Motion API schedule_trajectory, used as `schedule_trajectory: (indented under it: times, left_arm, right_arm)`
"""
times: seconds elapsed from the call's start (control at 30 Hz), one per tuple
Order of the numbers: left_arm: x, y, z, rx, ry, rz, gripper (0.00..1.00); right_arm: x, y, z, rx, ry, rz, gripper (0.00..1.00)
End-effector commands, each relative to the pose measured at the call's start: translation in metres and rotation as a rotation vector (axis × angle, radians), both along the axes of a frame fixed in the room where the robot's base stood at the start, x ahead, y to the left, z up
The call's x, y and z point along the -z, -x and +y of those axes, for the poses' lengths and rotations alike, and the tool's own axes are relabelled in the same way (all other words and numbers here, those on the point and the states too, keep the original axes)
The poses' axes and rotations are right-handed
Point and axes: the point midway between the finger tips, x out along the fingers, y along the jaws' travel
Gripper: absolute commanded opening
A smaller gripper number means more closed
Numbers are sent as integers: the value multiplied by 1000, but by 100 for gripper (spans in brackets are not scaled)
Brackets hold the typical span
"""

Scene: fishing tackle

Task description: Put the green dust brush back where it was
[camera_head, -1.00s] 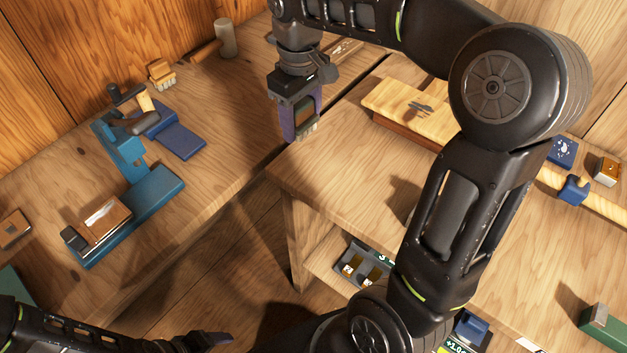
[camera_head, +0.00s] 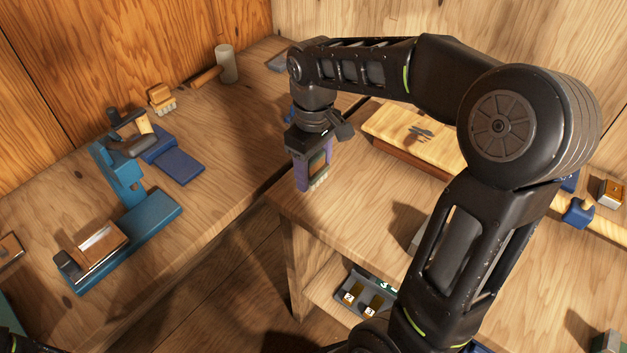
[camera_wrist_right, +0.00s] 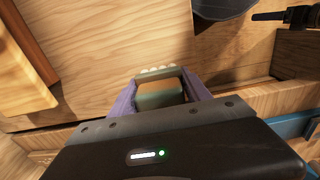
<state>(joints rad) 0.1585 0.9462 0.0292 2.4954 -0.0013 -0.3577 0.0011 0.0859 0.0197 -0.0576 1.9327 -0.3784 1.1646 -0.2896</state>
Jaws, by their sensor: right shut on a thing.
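My right gripper (camera_head: 314,174) is shut on the green dust brush. The brush (camera_head: 319,164) shows between the purple fingers, its pale bristles pointing down over the near left corner of the right-hand workbench (camera_head: 350,205). In the right wrist view the brush (camera_wrist_right: 160,94) is a dull green block with a brownish patch and a row of pale bristle tufts at its far end. Whether the bristles touch the bench top I cannot tell. My left gripper is out of view.
A blue vise-like tool (camera_head: 125,235) and an orange brush (camera_head: 161,97) are on the left bench. A gap separates the benches. The bench corner is bare. A small tray (camera_head: 362,296) sits below.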

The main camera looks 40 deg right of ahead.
Motion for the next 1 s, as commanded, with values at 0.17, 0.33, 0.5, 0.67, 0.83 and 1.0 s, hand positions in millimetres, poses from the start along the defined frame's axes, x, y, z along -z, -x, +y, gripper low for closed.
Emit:
schedule_trajectory:
  times: [0.17,0.33,0.5,0.67,0.83,1.0]
  left_arm:
    - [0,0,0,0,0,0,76]
    - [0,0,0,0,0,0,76]
    - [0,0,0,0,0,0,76]
    - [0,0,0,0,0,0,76]
    - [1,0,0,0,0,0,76]
    - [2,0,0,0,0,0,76]
  right_arm:
    - [0,0,0,1,0,-1,18]
    - [11,1,0,1,-1,3,18]
    - [34,0,0,1,-1,2,18]
    - [37,0,0,1,-1,-1,18]
    - [38,0,0,1,0,-1,18]
    - [40,0,0,1,-1,0,61]
